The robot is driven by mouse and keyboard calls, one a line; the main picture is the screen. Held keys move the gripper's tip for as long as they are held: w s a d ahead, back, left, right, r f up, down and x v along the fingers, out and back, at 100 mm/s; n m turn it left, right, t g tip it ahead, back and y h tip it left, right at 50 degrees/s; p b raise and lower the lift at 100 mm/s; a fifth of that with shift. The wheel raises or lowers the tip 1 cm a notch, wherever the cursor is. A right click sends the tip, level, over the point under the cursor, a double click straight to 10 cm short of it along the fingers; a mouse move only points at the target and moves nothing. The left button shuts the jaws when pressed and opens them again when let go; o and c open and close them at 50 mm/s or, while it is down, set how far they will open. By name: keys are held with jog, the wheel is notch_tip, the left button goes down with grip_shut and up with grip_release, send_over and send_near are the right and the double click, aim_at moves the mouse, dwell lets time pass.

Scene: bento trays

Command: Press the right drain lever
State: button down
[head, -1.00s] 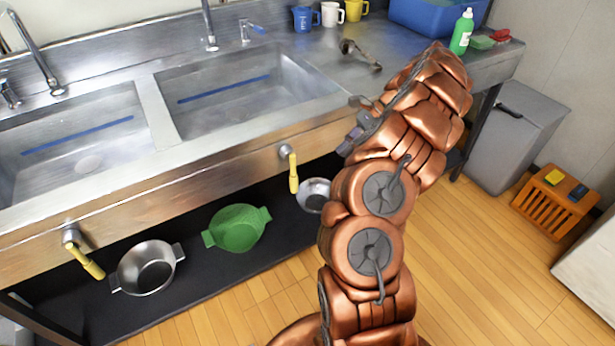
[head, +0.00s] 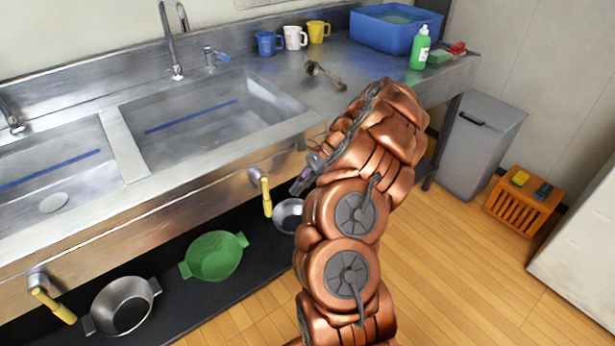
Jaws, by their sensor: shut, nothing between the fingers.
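The right drain lever has a yellow handle (head: 266,197) that hangs down from a round metal mount on the sink's front face, below the right basin (head: 200,120). My gripper (head: 297,187) is shut and empty, a little to the right of the handle in the picture. A small gap shows between them; the depth between them is hard to judge. My copper arm hides part of the sink front behind it. The left drain lever (head: 53,306), also yellow, sticks out at a slant at the lower left.
Below the sink, a dark shelf holds a steel pot (head: 124,305), a green colander (head: 215,256) and a small metal bowl (head: 288,216). The counter holds mugs, a ladle (head: 325,74), a blue tub (head: 396,28) and a green bottle (head: 420,48).

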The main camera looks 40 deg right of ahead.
jog(key=shift+w+a+f, duration=0.25)
jog(key=shift+a+f, duration=0.05)
jog(key=shift+a, duration=0.6)
jog(key=shift+w+a+f, duration=0.25)
jog(key=shift+a, duration=0.65)
jog(key=shift+w+a+f, duration=0.25)
jog(key=shift+a+f, duration=0.05)
jog(key=shift+a, duration=0.6)
